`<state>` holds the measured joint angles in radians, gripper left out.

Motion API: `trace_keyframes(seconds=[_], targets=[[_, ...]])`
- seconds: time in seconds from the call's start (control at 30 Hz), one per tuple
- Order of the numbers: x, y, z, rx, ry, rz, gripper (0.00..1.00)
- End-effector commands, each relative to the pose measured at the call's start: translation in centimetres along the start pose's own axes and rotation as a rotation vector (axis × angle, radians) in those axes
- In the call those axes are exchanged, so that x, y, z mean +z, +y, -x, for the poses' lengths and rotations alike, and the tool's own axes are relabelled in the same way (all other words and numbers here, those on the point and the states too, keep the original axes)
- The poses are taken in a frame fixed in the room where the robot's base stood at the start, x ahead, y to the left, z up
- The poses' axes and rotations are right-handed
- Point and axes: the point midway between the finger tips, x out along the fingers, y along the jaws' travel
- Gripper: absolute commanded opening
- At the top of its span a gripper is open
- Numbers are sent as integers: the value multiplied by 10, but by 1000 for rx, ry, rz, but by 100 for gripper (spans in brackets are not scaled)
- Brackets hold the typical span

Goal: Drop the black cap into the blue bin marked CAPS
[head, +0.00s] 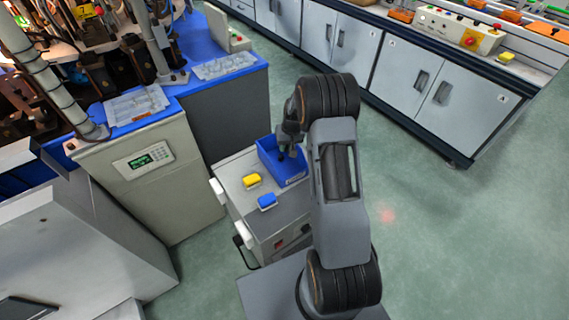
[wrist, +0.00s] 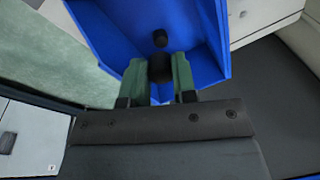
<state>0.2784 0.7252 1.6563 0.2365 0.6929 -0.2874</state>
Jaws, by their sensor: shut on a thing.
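In the wrist view the black cap (wrist: 160,70) sits between the two green fingers of my gripper (wrist: 160,74), which is shut on it. The cap is over the inside of the blue bin (wrist: 215,45). A second dark round thing (wrist: 160,38) shows inside the bin beyond the held cap; I cannot tell if it is another cap. In the head view my gripper (head: 284,150) points down into the blue bin (head: 270,172), which stands on a grey cart. My arm hides part of the bin, and its label is too small to read.
A yellow block (head: 252,181) and a blue block (head: 267,201) lie on the grey cart top (head: 236,170) in front of the bin. A beige cabinet with a keypad (head: 145,160) stands to the left. White cabinets (head: 400,80) line the back. Green floor is clear to the right.

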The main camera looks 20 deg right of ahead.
Motion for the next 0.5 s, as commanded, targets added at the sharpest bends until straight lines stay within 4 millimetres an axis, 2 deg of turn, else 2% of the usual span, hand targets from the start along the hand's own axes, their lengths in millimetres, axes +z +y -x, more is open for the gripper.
trace_keyframes(seconds=[0.1,0.4,0.43,0.5], targets=[[1,2,-10,0,1,0,4],[1,2,-11,0,1,0,4],[1,2,-11,0,1,0,28],[1,2,-11,0,1,0,34]])
